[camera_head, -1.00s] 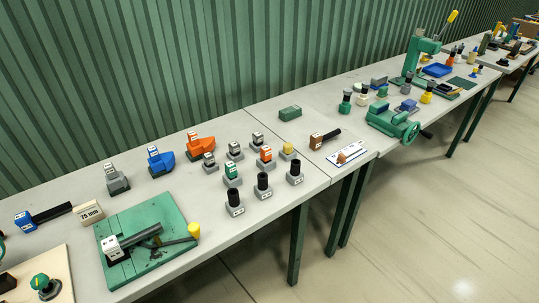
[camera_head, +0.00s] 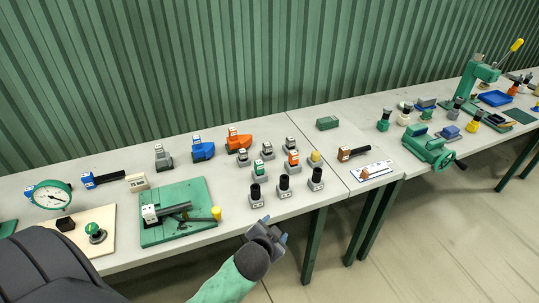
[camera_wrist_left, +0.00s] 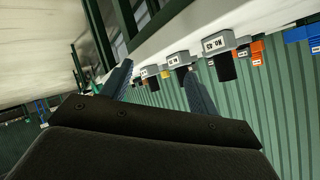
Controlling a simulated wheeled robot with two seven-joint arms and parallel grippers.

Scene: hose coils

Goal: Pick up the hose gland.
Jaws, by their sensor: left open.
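I cannot tell for sure which piece is the hose gland. Three black cylinders on grey labelled bases stand in a row near the front edge: a left one (camera_head: 256,192), a middle one (camera_head: 284,183) and a right one (camera_head: 316,175). Behind them are small fittings with grey (camera_head: 267,150), green (camera_head: 259,168), orange (camera_head: 292,158) and yellow (camera_head: 315,157) parts. My left gripper (camera_head: 276,230) is open and empty, in front of the table edge and below the row. In the left wrist view its fingers (camera_wrist_left: 160,84) are apart, with labelled grey bases (camera_wrist_left: 217,42) beyond them. My right gripper is not in view.
A green plate (camera_head: 190,230) with a hose piece and yellow-handled tool lies left. A dial gauge (camera_head: 52,195) stands farther left. Grey, blue (camera_head: 203,149) and orange (camera_head: 238,140) blocks stand behind. A green vice (camera_head: 428,147) is on the right table. A corrugated wall closes the back.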

